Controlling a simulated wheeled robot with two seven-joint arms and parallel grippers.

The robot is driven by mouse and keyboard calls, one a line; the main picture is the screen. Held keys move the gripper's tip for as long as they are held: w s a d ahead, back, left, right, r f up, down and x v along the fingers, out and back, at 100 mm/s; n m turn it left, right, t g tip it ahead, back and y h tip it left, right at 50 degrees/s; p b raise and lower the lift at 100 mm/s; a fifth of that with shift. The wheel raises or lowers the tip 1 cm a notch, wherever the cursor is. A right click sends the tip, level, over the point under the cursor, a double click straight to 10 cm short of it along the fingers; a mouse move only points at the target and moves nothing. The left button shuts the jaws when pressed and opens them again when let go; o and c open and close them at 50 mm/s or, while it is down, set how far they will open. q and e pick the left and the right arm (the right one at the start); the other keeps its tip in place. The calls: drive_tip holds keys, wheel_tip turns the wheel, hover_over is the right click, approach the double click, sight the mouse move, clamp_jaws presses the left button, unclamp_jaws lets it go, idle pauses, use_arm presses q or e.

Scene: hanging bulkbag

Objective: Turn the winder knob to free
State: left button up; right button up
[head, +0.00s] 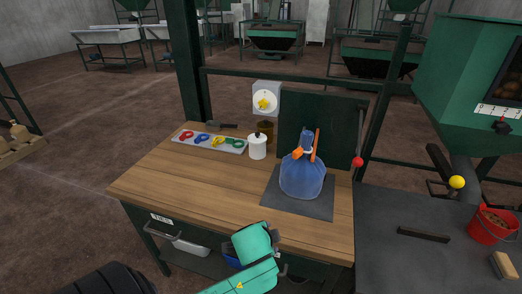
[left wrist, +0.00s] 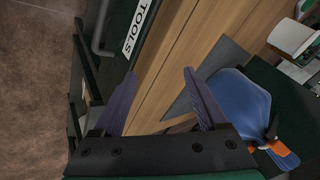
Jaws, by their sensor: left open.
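The winder knob (head: 264,103) is a yellow lobed knob on a round white dial. The dial is on a grey box at the back of the wooden workbench (head: 160,190). The knob's markings are too small to read. My left gripper (left wrist: 160,73) is open and empty in the left wrist view, near the bench front and a drawer labelled TOOLS (left wrist: 138,28). In the head view my left arm shows low at the centre, well in front of the knob, and its fingers are hidden there. My right gripper is not in view.
A blue bag (head: 302,178) with orange ties stands on a dark mat. A white jar (head: 257,147) and a tray of coloured pieces (head: 209,142) stand near the back. A red-ball lever (head: 357,162) is right of the bag. The bench's front left is clear.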

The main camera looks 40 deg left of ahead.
use_arm(q)
drive_tip(key=w+r+m+t, duration=0.1)
drive_tip(key=w, duration=0.1)
drive_tip(key=w+a+r+m, duration=0.1)
drive_tip(key=w+r, duration=0.1)
drive_tip(key=w+r+m+t+y, duration=0.1)
drive_tip(key=w+m, duration=0.1)
drive_tip(key=shift+a+r+t, duration=0.3)
drive_tip(key=shift+a+r, duration=0.05)
drive_tip(key=shift+a, duration=0.05)
drive_tip(key=w+a+r+m+t+y, duration=0.1)
drive_tip(key=w+a+r+m+t, duration=0.25)
drive_tip(key=w+r+m, duration=0.3)
drive_tip(key=m+t+y, duration=0.2)
drive_tip(key=m+t, duration=0.2)
drive_tip(key=m, duration=0.6)
approach(262, 104)
drive_tip(key=b+x, duration=0.1)
drive_tip(key=x, duration=0.7)
drive_tip(key=shift+w, duration=0.3)
drive_tip(key=shift+r, duration=0.1)
drive_tip(key=shift+s, duration=0.1)
